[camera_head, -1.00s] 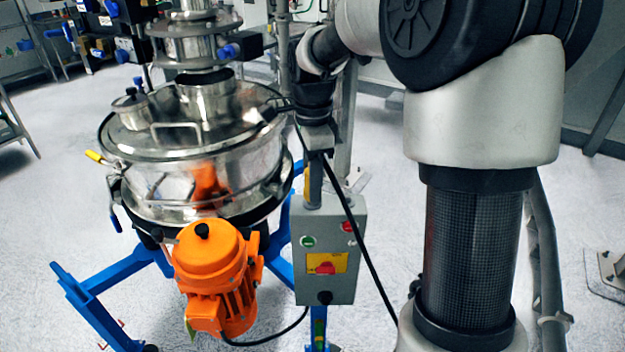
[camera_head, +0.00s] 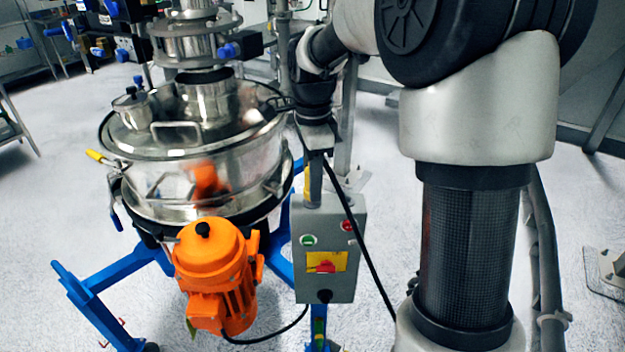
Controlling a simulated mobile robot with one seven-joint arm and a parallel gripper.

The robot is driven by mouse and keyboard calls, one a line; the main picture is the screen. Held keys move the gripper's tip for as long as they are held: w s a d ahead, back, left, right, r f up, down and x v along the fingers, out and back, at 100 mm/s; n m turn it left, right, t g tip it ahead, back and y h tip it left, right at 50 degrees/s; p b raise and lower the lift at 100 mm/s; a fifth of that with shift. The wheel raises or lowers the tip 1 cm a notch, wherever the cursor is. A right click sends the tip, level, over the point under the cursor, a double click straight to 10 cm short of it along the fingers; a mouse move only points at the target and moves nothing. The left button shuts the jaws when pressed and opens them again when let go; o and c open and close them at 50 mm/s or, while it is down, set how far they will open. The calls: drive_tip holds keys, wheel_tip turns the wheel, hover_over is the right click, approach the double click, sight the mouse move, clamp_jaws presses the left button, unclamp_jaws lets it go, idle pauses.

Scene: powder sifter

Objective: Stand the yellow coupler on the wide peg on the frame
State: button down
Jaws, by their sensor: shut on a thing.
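My gripper (camera_head: 317,137) points down above the grey control box, right of the steel sifter. It is small here and its fingers are hard to make out. A narrow yellow piece (camera_head: 306,180) shows just below it, beside a grey upright; it appears to be the yellow coupler, shut in the jaws, mostly hidden. I cannot tell its tilt. The blue frame (camera_head: 95,283) carries the sifter and motor. I cannot make out the wide peg.
The steel sifter drum (camera_head: 160,185) and orange motor (camera_head: 215,265) stand left of my gripper. The grey control box (camera_head: 328,250), with buttons and a black cable, is right below it. A yellow-tipped lever (camera_head: 96,156) sticks out at the drum's left. Open floor lies left.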

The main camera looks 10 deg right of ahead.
drive_tip(key=shift+f+b, duration=0.45)
drive_tip(key=shift+f, duration=0.35)
idle(0.4)
drive_tip(key=c, duration=1.2)
unclamp_jaws()
wheel_tip(320, 180, up, 17)
drive_tip(key=p, duration=0.3)
drive_tip(key=s+r+n+t+p, duration=0.1)
drive_tip(key=s+r+n+p, duration=0.1)
drive_tip(key=s+r+n, duration=0.3)
drive_tip(key=s+r+n+t+p, duration=0.1)
drive_tip(key=s+n+t+p, duration=0.15)
drive_tip(key=s, duration=0.35)
drive_tip(key=s+f+n, duration=0.1)
drive_tip(key=s+n, duration=0.2)
drive_tip(key=s+f+n+t+p, duration=0.1)
drive_tip(key=s+n, duration=0.3)
drive_tip(key=s+f+n+t+p, duration=0.1)
drive_tip(key=s+n, duration=0.2)
drive_tip(key=s, duration=0.1)
drive_tip(key=shift+f+n, duration=0.25)
drive_tip(key=shift+f, duration=0.1)
